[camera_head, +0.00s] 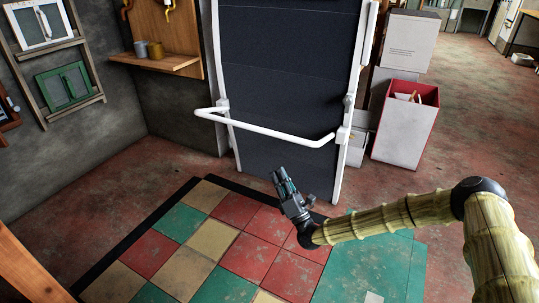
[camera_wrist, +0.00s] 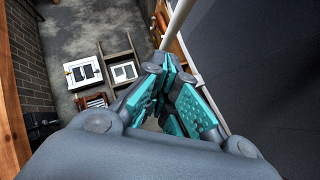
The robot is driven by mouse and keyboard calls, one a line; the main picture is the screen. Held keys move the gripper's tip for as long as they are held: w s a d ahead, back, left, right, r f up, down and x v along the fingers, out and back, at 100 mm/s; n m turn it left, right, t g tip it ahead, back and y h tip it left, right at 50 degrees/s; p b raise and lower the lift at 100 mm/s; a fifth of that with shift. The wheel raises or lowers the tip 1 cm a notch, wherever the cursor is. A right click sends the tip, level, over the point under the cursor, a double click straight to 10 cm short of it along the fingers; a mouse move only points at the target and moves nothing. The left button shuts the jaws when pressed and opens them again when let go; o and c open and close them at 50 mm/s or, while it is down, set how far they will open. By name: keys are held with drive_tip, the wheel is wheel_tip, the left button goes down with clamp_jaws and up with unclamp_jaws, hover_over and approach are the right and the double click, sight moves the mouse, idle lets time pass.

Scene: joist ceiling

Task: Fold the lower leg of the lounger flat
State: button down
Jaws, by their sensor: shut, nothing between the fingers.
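The lounger (camera_head: 290,60) stands on end, a dark blue-grey panel in a white tube frame. Its lower leg (camera_head: 268,130) is a white U-shaped bar hinged at both side rails and standing out from the panel. My gripper (camera_head: 280,178) is shut and empty, below the bar and in front of the panel, pointing up; I see no contact. In the wrist view my closed fingers (camera_wrist: 168,58) have teal pads. A white bar, seemingly the leg (camera_wrist: 180,14), passes just beyond the fingertips, with the dark lounger panel (camera_wrist: 265,50) on the right.
A wooden wall shelf (camera_head: 157,62) with cups is left of the lounger. A red-and-white bin (camera_head: 402,135) and white boxes (camera_head: 410,42) stand close on its right. A checkered tile mat (camera_head: 215,240) lies in front. Bare floor is free at the left.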

drive_tip(key=w+d+b+x, duration=0.1)
drive_tip(key=b+x, duration=0.6)
drive_tip(key=x, duration=0.4)
drive_tip(key=shift+b, duration=0.35)
drive_tip(key=shift+w+d+r, duration=0.1)
drive_tip(key=shift+r, duration=0.15)
idle(0.4)
